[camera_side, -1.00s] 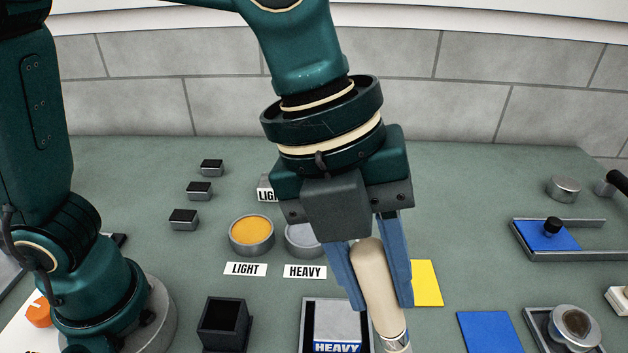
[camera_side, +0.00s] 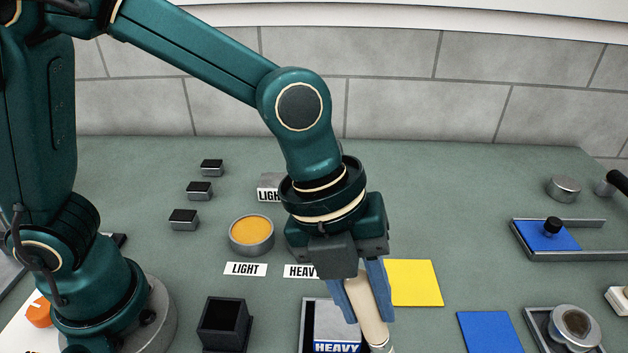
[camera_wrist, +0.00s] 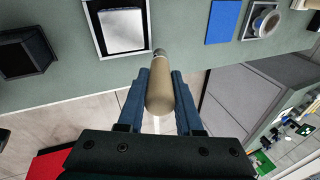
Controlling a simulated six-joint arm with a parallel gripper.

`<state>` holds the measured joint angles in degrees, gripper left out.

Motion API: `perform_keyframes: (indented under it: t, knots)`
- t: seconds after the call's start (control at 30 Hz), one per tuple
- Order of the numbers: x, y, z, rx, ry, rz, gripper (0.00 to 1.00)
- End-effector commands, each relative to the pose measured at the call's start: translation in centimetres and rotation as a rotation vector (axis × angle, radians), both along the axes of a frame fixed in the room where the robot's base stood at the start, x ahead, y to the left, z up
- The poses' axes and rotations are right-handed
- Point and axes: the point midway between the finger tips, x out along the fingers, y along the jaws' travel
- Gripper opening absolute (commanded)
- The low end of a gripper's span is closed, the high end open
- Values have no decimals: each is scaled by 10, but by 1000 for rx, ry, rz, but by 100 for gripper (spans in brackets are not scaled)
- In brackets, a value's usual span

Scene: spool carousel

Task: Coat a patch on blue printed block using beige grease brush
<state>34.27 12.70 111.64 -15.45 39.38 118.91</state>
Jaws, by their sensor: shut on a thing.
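My gripper (camera_side: 369,316) is shut on the beige handle of the grease brush (camera_side: 362,296). The handle also shows between the fingers in the wrist view (camera_wrist: 160,95), with a metal collar at its far end; the bristles are out of sight. A grey-topped block with a blue printed HEAVY label (camera_side: 337,347) sits in a dark tray with a pale rim (camera_side: 306,325), just left of the brush. In the wrist view, the block's pale top (camera_wrist: 122,30) is above and left of the collar. I cannot tell whether the brush touches the tray.
An orange-filled tin (camera_side: 252,230) stands behind the LIGHT card (camera_side: 245,269). My gripper hides the tin behind the HEAVY card (camera_side: 301,271). An empty black box (camera_side: 224,323) stands left of the tray. A yellow square (camera_side: 415,283) and a blue square (camera_side: 490,333) lie to the right.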

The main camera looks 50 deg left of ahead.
Motion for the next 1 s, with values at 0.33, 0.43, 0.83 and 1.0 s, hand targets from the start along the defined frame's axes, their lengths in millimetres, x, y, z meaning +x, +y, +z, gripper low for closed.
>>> perform_keyframes:
  t: [0.33,0.43,0.83,1.0]
  knots:
    - [23,23,-10,0,2,4,0]
    - [27,28,-13,-2,1,2,0]
    - [-1,-1,-17,1,0,-4,0]
    - [-12,-11,-19,2,1,-4,0]
